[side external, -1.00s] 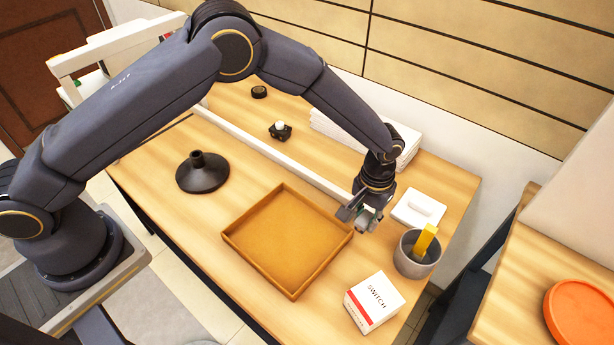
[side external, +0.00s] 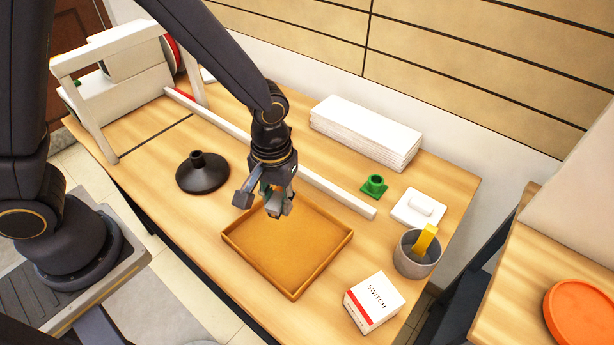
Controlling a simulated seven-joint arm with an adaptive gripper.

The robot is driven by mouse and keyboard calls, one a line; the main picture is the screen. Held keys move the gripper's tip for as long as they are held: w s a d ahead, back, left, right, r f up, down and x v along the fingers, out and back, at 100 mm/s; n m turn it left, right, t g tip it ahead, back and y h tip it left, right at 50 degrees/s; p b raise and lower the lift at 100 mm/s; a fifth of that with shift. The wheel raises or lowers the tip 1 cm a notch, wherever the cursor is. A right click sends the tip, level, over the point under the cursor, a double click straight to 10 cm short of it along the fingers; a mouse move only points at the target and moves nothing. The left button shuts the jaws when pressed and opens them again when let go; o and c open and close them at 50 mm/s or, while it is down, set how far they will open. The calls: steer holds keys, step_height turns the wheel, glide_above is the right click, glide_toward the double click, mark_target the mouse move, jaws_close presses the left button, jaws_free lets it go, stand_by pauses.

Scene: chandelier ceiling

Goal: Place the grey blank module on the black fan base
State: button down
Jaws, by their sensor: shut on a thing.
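The black fan base (side external: 203,173), a wide cone with a short upright neck, stands on the table left of the tray. My gripper (side external: 273,208) is above the back left part of the brown tray, to the right of the base and apart from it. It points down and is shut on a small grey piece (side external: 272,199), which looks like the grey blank module. The fingers hide much of the piece, so its full shape cannot be told.
A shallow brown tray (side external: 338,250) lies below my gripper. A long white bar (side external: 330,188) runs behind it. A green part (side external: 374,186), white dish (side external: 418,207), grey cup (side external: 407,262) and switch box (side external: 374,302) stand right; white stack (side external: 366,133) behind.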

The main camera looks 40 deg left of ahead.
steer(key=s+a+r+n, duration=0.3)
steer(key=s+a+n, duration=0.15)
steer(key=a, duration=0.45)
steer(key=s+a+r+n, duration=0.25)
steer(key=a+n, duration=0.25)
steer(key=a, duration=0.4)
steer(key=s+a+r+n, duration=0.2)
steer(key=s+a+n, duration=0.25)
steer(key=a, duration=0.45)
glide_above(195, 154)
steer(key=f, duration=0.9)
steer(key=shift+s, duration=0.25)
steer(key=shift+w+f, duration=0.15)
steer(key=shift+f, duration=0.15)
steer(key=shift+w+a+f, duration=0.1)
steer(key=shift+w+f, duration=0.05)
steer(key=shift+f, duration=1.55)
steer(key=c, duration=0.9)
jaws_free()
steer(key=shift+f, duration=0.15)
